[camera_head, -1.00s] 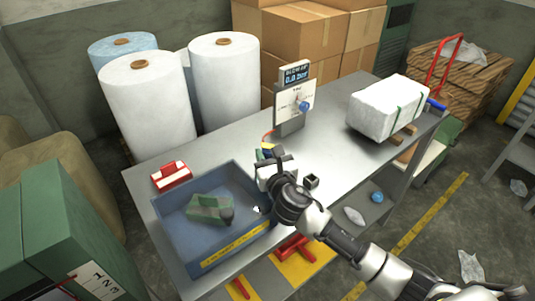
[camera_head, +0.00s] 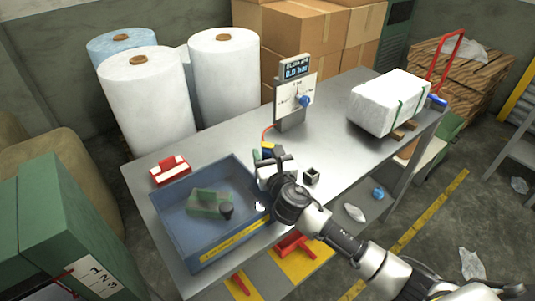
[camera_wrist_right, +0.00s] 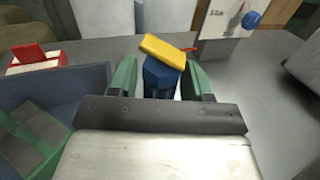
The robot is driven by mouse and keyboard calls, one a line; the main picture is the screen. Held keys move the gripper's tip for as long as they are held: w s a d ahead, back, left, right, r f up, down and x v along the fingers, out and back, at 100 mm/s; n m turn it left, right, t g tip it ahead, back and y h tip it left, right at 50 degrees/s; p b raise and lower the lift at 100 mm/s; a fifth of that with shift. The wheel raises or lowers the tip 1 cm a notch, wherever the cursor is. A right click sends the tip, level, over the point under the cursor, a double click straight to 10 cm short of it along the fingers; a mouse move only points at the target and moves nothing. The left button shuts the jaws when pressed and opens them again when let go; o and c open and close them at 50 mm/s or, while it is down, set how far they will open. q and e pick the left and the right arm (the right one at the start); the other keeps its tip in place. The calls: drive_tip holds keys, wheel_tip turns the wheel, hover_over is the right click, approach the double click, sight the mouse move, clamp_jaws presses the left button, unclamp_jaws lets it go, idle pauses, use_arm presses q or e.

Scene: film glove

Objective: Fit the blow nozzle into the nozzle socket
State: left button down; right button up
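The blow nozzle (camera_wrist_right: 162,78), which I take to be the dark blue piece with a yellow block on top, stands between my right gripper's green fingers in the wrist view. A narrow gap shows on its left; contact on its right is unclear. In the head view my right gripper (camera_head: 270,160) is over the table beside the blue bin, with the yellow and blue parts (camera_head: 268,149) just beyond it. The nozzle's lower end is hidden. A small dark square holder (camera_head: 312,175), possibly the nozzle socket, stands to the gripper's right. My left gripper is not in view.
The blue bin (camera_head: 167,223) holds a green piece with a dark knob (camera_head: 210,205). A red-and-white box (camera_head: 170,170) lies behind it. A gauge stand (camera_head: 293,97) and a white wrapped block (camera_head: 390,103) stand further back. Bare tabletop (camera_head: 345,150) lies between.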

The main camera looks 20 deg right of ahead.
drive_tip(key=shift+o, duration=0.8)
drive_tip(key=shift+f, duration=0.1)
